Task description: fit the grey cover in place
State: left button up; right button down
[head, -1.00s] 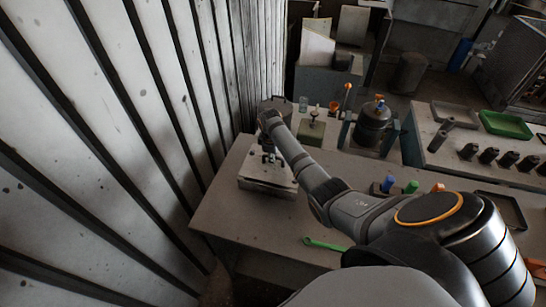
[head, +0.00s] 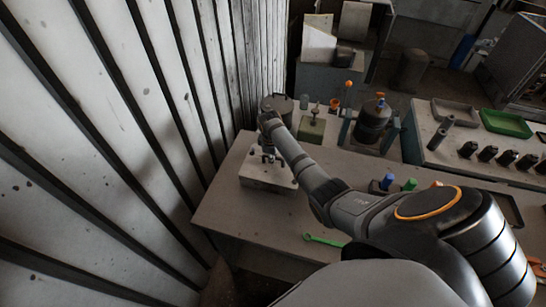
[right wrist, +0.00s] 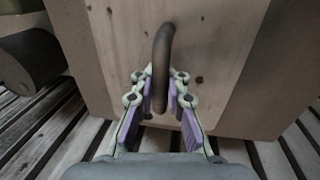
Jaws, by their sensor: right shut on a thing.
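My right gripper (head: 268,157) is low over a pale grey block (head: 262,182) at the table's left end. In the right wrist view the gripper (right wrist: 160,88) has its purple-padded fingers closed around a dark curved handle (right wrist: 163,45). The handle stands on a flat grey-brown plate (right wrist: 110,55), which looks like the grey cover. A darker band (right wrist: 242,60) borders the plate on the right. I cannot tell whether the plate is seated on anything. My right arm hides part of the block in the head view. My left gripper is not in view.
A ribbed wall (head: 100,130) runs close along the left. Behind the block stand a dark round can (head: 278,103), a green block (head: 311,129) and a dark canister (head: 374,120). A green wrench (head: 324,240) lies near the table's front edge. The table's front left is clear.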

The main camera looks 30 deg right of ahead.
jog(key=c, duration=1.3)
grip_release()
jog(key=shift+w+d+f, duration=0.1)
jog(key=shift+w+f, duration=0.05)
jog(key=shift+f, duration=0.05)
jog(key=o, duration=0.5)
jog(key=shift+r, duration=0.1)
jog(key=shift+r, duration=3.95)
